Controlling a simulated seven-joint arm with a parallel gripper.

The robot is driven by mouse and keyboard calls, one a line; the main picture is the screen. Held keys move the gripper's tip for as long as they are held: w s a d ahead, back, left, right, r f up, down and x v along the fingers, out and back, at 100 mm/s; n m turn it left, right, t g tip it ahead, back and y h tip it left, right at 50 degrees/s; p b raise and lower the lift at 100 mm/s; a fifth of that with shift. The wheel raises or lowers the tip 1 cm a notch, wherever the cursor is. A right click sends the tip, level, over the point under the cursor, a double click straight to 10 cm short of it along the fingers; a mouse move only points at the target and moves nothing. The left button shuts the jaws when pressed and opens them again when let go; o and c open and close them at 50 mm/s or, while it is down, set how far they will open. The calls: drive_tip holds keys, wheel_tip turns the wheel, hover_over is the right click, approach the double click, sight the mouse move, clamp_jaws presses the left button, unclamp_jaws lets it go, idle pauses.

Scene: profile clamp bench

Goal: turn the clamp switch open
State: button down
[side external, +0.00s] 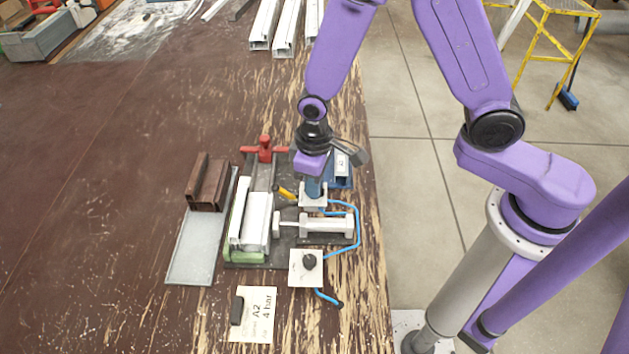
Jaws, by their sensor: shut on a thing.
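My gripper (314,188) points down over a small white valve plate (313,202) behind the clamp cylinder. It is shut on the clamp switch on this plate; the fingers hide the switch handle, so its angle cannot be told. The grey clamp cylinder (325,224) lies on a dark base plate, its rod reaching left to a pad at the white profile (257,222). The pad appears to touch the profile. A blue hose (358,225) runs from near the valve plate around the cylinder.
A white plate with a black knob (309,262) stands in front. A red-handled clamp (265,150) and yellow-handled tool (286,192) are close by. Brown profiles (207,185) and a glass-like plate (195,250) lie left. A "4 bar" card (256,315) lies in front.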

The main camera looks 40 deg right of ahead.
drive_tip(key=shift+n, duration=1.6)
drive_tip(key=c, duration=1.2)
unclamp_jaws()
drive_tip(key=shift+o, duration=0.2)
drive_tip(key=shift+r, duration=0.1)
wheel_tip(320, 180, up, 17)
drive_tip(key=shift+r, duration=0.15)
drive_tip(key=s+d+n, duration=0.2)
drive_tip(key=s+d, duration=0.4)
drive_tip(key=s, duration=0.3)
drive_tip(key=s+d+f+n, duration=0.1)
drive_tip(key=s+d, duration=0.5)
drive_tip(key=s, duration=0.4)
drive_tip(key=shift+s+d+n, duration=0.2)
drive_tip(key=shift+d+n, duration=0.15)
drive_tip(key=shift+n, duration=0.05)
